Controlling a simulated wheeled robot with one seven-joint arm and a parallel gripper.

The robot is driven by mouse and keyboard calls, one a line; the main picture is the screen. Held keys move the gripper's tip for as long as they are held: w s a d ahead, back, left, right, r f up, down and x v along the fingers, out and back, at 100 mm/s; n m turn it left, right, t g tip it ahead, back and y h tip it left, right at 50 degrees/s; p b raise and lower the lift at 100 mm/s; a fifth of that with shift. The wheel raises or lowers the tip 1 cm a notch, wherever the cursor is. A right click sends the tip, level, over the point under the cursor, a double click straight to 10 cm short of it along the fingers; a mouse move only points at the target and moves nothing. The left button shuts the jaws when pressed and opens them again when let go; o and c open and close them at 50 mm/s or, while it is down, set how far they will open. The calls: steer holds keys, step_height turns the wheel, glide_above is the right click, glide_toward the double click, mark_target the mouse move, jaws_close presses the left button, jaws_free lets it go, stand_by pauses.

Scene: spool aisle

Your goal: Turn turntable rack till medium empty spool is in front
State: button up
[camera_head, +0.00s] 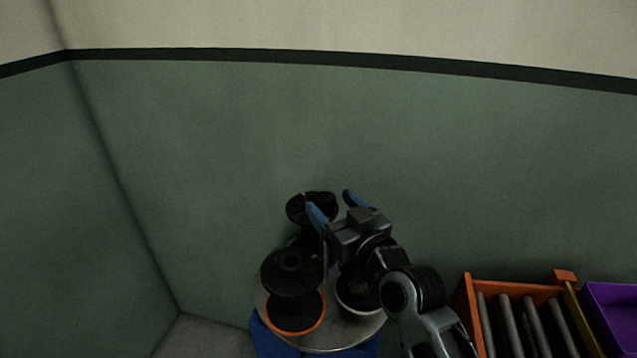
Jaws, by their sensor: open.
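The turntable rack is a round grey plate (340,337) on a blue base (268,340), at the bottom middle of the head view. A black spool (290,272) stands at its left, above an orange-rimmed disc (297,325). Another black spool (298,211) stands at the back, partly behind my gripper. A pale-rimmed round part (352,298) shows under my arm. My gripper (331,204) is open, its blue fingertips above the rack, near the back spool. I cannot tell which spool is the medium empty one. My arm hides the right side of the plate.
An orange crate (466,305) with several grey rollers or bars stands right of the rack. A purple bin (612,305) is at the far right. A green wall is close behind, with a corner at the left. Some floor (205,338) is clear left of the rack.

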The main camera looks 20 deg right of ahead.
mark_target(320, 192)
steer(key=shift+w+a+p, duration=0.15)
steer(key=shift+w+p, duration=0.1)
steer(key=shift+w, duration=1.1)
steer(key=shift+w+a+p, duration=0.15)
steer(key=shift+w+p, duration=0.1)
steer(key=shift+w, duration=1.05)
steer(key=shift+c, duration=0.4)
jaws_close()
